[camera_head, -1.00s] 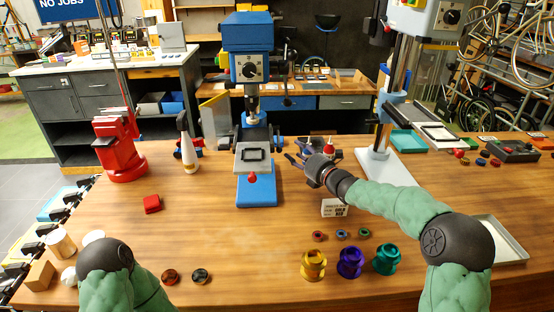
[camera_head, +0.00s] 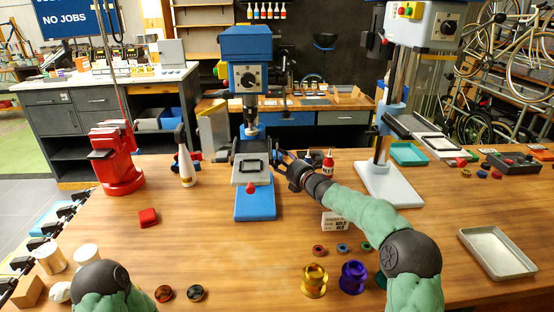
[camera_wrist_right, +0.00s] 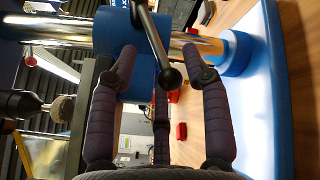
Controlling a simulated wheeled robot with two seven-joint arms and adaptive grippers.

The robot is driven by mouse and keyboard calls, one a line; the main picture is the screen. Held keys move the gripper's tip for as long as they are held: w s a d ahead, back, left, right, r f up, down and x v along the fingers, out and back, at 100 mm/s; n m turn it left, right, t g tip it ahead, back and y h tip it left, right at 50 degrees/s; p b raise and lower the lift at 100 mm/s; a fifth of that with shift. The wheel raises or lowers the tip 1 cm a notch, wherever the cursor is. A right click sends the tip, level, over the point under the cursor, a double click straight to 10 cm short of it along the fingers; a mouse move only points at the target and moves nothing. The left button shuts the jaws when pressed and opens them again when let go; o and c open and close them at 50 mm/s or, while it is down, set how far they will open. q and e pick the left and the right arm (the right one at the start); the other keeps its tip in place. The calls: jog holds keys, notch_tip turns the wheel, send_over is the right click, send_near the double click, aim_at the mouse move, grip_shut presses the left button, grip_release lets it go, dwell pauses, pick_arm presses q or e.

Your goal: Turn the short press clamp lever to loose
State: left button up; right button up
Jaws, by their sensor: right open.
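The short press is the blue machine (camera_head: 248,42) at the middle of the bench, with a blue base (camera_head: 256,208). In the right wrist view, a blue collar (camera_wrist_right: 123,72) sits around a shiny metal column (camera_wrist_right: 62,30). A black lever with a ball end (camera_wrist_right: 171,78) sticks out from it. My right gripper (camera_head: 278,162) is open beside the press's right side. In the wrist view its fingers (camera_wrist_right: 165,68) lie either side of the lever's ball end, with gaps. I cannot make out the lever in the head view. My left gripper is out of view.
A taller white press (camera_head: 390,185) stands to the right. A red-and-white bottle (camera_head: 328,164) and a small white box (camera_head: 334,221) are near my right arm. Gold (camera_head: 314,281) and purple (camera_head: 353,277) spools stand in front. The bench left of the blue base is mostly clear.

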jog(key=shift+x, duration=1.15)
grip_shut()
